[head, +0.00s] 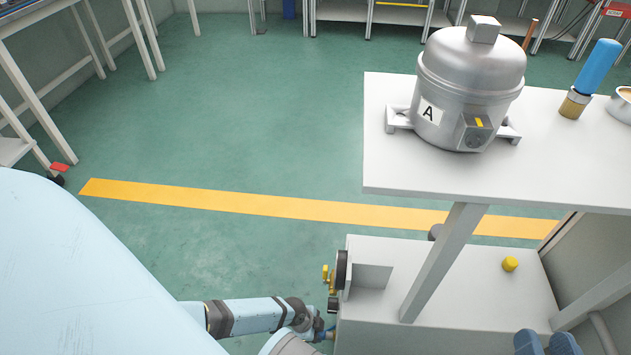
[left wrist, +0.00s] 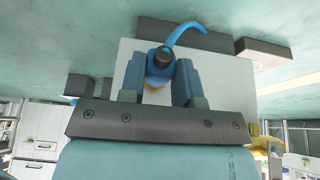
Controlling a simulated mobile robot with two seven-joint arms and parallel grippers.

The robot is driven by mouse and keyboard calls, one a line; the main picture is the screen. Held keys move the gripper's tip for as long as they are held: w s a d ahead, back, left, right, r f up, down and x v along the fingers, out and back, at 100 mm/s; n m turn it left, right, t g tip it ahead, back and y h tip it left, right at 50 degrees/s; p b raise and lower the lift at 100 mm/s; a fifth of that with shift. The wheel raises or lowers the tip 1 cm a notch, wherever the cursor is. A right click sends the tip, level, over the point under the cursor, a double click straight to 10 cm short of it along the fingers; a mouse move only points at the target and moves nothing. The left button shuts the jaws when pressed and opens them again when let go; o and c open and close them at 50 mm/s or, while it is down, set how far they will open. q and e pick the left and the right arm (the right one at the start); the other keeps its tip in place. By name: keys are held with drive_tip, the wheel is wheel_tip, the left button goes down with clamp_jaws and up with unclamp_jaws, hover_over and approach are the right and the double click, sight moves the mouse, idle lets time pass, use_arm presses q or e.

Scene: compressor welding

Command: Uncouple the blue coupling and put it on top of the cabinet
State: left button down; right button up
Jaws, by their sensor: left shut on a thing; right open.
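The white cabinet (head: 470,275) stands low beneath the table, and its top is partly covered by the table and its leg. My left gripper (head: 325,334) is at the cabinet's left side, near the bottom of the head view. In the left wrist view the blue coupling (left wrist: 160,62) sits between the two blue fingers, with a curved blue hose (left wrist: 208,27) beside it. The gripper is shut on the coupling in front of the cabinet's white face. Whether the coupling is still joined cannot be seen. My right gripper (head: 546,343) is open and empty at the lower right.
A yellow cap (head: 510,264) stands on the cabinet top, with bare room around it. A dark gauge (head: 341,270) and a yellow valve (head: 327,281) are on its left side. The table (head: 400,175) above carries a grey compressor (head: 465,85) and a blue-handled brush (head: 592,75).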

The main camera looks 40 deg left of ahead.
use_arm(q)
drive_tip(key=shift+s+a+b, duration=0.1)
drive_tip(key=shift+s+a, duration=0.35)
drive_tip(key=shift+a, duration=0.25)
drive_tip(key=shift+s+a+b, duration=0.1)
drive_tip(key=shift+s+a, duration=0.3)
drive_tip(key=shift+a, duration=0.3)
drive_tip(key=shift+s+a+b, duration=0.1)
drive_tip(key=shift+s+a, duration=0.35)
drive_tip(key=shift+a, duration=0.25)
drive_tip(key=shift+s, duration=0.1)
